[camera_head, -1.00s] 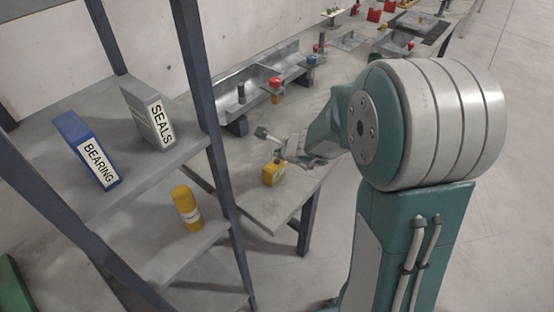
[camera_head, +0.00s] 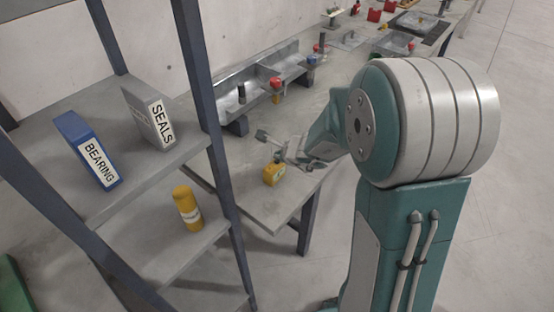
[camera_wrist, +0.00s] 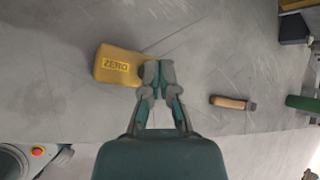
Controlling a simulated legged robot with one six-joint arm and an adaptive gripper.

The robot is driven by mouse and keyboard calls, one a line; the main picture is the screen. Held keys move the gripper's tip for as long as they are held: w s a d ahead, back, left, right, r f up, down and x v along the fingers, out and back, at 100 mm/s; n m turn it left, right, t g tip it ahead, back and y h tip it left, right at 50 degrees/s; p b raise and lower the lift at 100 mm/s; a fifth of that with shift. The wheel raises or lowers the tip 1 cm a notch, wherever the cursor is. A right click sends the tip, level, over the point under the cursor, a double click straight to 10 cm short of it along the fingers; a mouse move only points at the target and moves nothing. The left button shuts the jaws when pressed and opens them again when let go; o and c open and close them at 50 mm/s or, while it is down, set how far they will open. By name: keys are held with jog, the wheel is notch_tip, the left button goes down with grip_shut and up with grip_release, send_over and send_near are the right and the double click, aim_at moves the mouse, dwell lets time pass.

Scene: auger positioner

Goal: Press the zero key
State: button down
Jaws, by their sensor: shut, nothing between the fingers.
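The yellow zero key block (camera_head: 275,174), labelled ZERO, sits on the grey workbench near its front left corner. It also shows in the wrist view (camera_wrist: 116,66), just left of my fingertips. My gripper (camera_wrist: 158,74) is shut and empty, its tips beside the block's right end; I cannot tell whether they touch it. In the head view my gripper (camera_head: 278,146) is over the bench close to the block, partly hidden by my own arm.
The bench (camera_head: 240,180) holds a metal trough (camera_head: 262,76) with red and blue knobs further back. A shelf rack (camera_head: 75,190) stands at left with binders and a yellow cylinder (camera_head: 187,208). A wooden-handled tool (camera_wrist: 230,102) lies right of my gripper.

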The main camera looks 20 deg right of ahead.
jog(key=shift+f, duration=0.6)
dwell(1.1)
jog(key=shift+r, duration=1.05)
jog(key=shift+r, duration=3)
